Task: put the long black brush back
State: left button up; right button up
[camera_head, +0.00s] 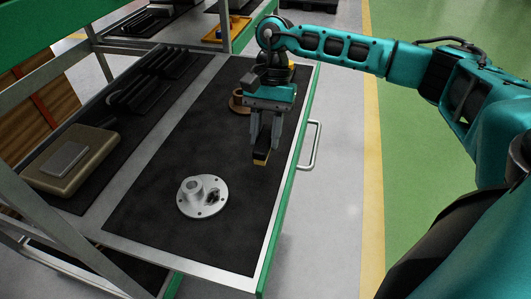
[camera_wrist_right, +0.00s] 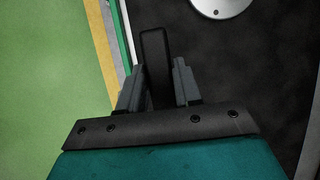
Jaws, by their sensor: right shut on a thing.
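The gripper is above the right side of the open drawer's black mat (camera_head: 165,150). I cannot tell how far the brush is above the mat. In the right wrist view the brush (camera_wrist_right: 156,62) is a dark upright bar between the two grey fingers of the gripper (camera_wrist_right: 158,85). My left gripper is not in view.
A silver flange (camera_head: 187,207) lies on the mat at the front. A brown round part (camera_head: 236,103) sits behind the gripper, partly hidden. A beige case (camera_head: 50,178) and several black parts (camera_head: 150,88) lie to the left. The drawer's handle (camera_head: 314,146) sticks out right. Much of the mat is clear.

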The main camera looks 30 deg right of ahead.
aim_at(266, 150)
jog(key=shift+f+b, duration=0.45)
jog(key=shift+f, duration=2.35)
jog(key=shift+f, duration=0.25)
jog(key=o, duration=0.9)
jog(key=shift+r, duration=0.1)
jog(key=shift+o, duration=0.2)
jog(key=shift+r, duration=0.1)
jog(key=shift+r, duration=0.25)
jog(key=p+v, duration=0.1)
jog(key=v, duration=1)
jog(key=shift+d+r+p, duration=0.15)
jog(key=shift+r+p, duration=0.1)
jog(key=shift+p, duration=0.05)
jog(key=shift+w, duration=0.1)
